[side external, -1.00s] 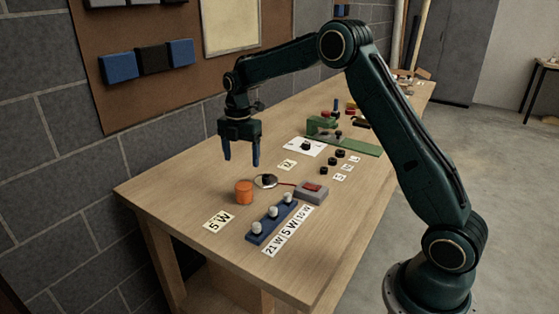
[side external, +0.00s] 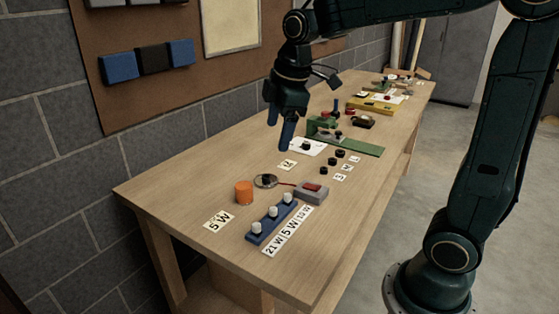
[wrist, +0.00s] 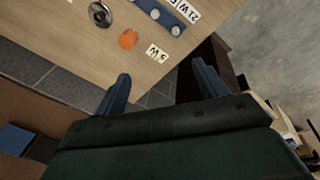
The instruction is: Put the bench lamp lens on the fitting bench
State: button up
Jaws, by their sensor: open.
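The orange cylindrical piece (side external: 244,192), which looks like the lamp lens, stands upright on the wooden bench (side external: 180,185). It also shows in the wrist view (wrist: 128,39). My gripper (side external: 279,133) is open and empty, in the air above the bench, up and to the right of the orange piece in the side view. In the wrist view my fingers (wrist: 162,72) are apart with nothing between them.
A blue rack with white bulbs (side external: 271,219), a grey box with a red switch (side external: 311,192) and a "5 W" card (side external: 219,220) are near the orange piece. A green fixture (side external: 325,127) stands farther back. The bench's left front area is clear.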

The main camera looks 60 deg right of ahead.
jog(key=s+a+f+m+t, duration=0.1)
jog(key=s+m, duration=0.4)
jog(key=s, duration=0.4)
jog(key=s+a+m+t, duration=0.1)
jog(key=s+m, duration=0.3)
jog(key=s, duration=0.5)
jog(key=shift+s+a+f+m+t, duration=0.3)
jog(key=shift+a+f+m, duration=0.1)
jog(key=shift+a, duration=0.3)
